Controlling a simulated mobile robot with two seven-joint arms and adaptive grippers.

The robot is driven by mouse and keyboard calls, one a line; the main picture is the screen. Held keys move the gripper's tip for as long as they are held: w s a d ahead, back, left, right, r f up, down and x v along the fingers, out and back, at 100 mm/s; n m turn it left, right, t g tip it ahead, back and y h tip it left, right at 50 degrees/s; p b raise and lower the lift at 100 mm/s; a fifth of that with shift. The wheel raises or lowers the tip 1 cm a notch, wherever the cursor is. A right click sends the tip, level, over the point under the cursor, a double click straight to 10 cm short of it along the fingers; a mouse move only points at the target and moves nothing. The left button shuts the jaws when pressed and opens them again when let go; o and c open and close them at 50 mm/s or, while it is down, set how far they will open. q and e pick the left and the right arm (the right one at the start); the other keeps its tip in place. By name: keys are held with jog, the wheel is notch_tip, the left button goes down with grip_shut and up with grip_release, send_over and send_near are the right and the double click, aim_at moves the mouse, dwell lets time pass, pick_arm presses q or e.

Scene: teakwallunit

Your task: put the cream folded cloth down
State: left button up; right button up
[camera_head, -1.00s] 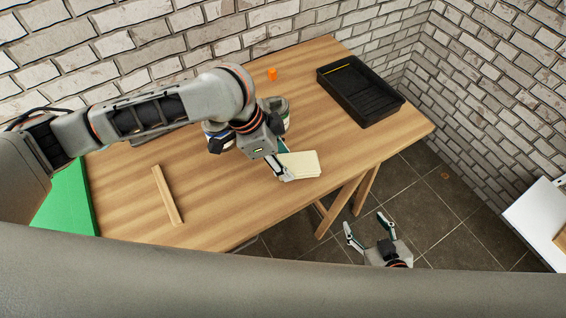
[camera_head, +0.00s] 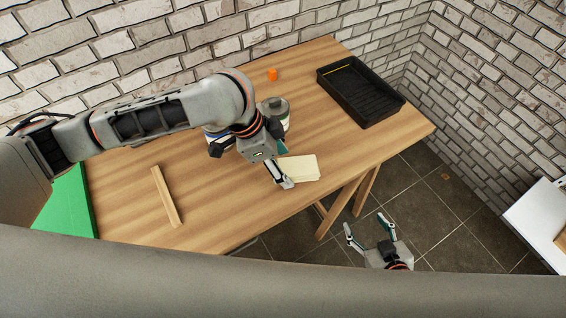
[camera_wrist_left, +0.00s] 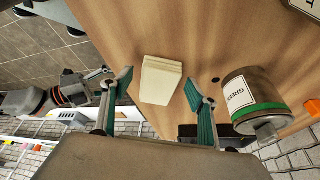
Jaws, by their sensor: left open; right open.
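The cream folded cloth (camera_head: 299,168) lies flat on the wooden table (camera_head: 210,190), close to its front edge. In the left wrist view the cloth (camera_wrist_left: 160,80) shows between and beyond the two fingers, with bare gaps on both sides. My left gripper (camera_head: 282,176) is open at the left side of the cloth in the head view; its fingers (camera_wrist_left: 160,95) are apart in the wrist view. My right gripper (camera_head: 368,228) is open and empty, in front of the table over the floor.
A black tray (camera_head: 360,92) stands at the table's back right. A lidded can (camera_head: 274,112) stands right behind my left gripper; its label shows in the wrist view (camera_wrist_left: 245,95). A small orange object (camera_head: 272,74), a wooden strip (camera_head: 167,196) and a green board (camera_head: 68,204) are also there. The right front tabletop is clear.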

pick_arm(q)
jog(key=p+v, duration=0.2)
jog(key=v, duration=0.9)
jog(key=shift+a+r, duration=0.25)
jog(key=shift+r, duration=0.1)
jog(key=shift+s, duration=0.1)
